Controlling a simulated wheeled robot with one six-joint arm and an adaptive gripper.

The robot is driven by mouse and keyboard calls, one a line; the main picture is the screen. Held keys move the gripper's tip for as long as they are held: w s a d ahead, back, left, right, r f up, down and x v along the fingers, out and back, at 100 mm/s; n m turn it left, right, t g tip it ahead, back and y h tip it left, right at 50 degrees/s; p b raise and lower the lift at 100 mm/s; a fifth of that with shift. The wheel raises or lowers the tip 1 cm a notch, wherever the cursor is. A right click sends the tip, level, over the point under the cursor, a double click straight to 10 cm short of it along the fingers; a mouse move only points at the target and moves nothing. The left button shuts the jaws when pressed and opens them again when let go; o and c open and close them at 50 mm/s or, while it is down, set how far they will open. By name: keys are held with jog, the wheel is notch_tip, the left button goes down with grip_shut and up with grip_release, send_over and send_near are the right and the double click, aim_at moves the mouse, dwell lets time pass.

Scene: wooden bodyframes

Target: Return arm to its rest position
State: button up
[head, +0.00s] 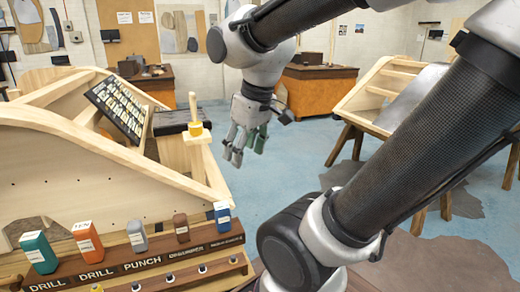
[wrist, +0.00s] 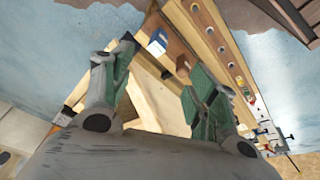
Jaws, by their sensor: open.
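My gripper (head: 242,142) hangs from my arm in the middle of the head view, pointing down above the blue floor, to the right of the wooden frame (head: 110,185). In the wrist view my gripper (wrist: 165,75) shows two green-padded fingers spread well apart. Nothing is between the fingers; the wooden frame shows some way beyond them. My arm is raised and bent across the upper and right part of the head view.
A shelf (head: 150,264) labelled DRILL and PUNCH carries several blocks, among them a teal one (head: 38,252) and a blue one (head: 222,217). A wooden mallet (head: 194,115) stands upright behind. Another wooden frame (head: 372,95) stands at right. Open floor (head: 285,170) lies between.

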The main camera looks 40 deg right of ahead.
jog(key=s+m, duration=0.1)
jog(key=s+d, duration=0.1)
jog(key=s+m, duration=0.1)
jog(key=s, duration=0.1)
jog(key=shift+d+r+m+t, duration=0.3)
jog(key=shift+r, duration=0.1)
dwell(0.9)
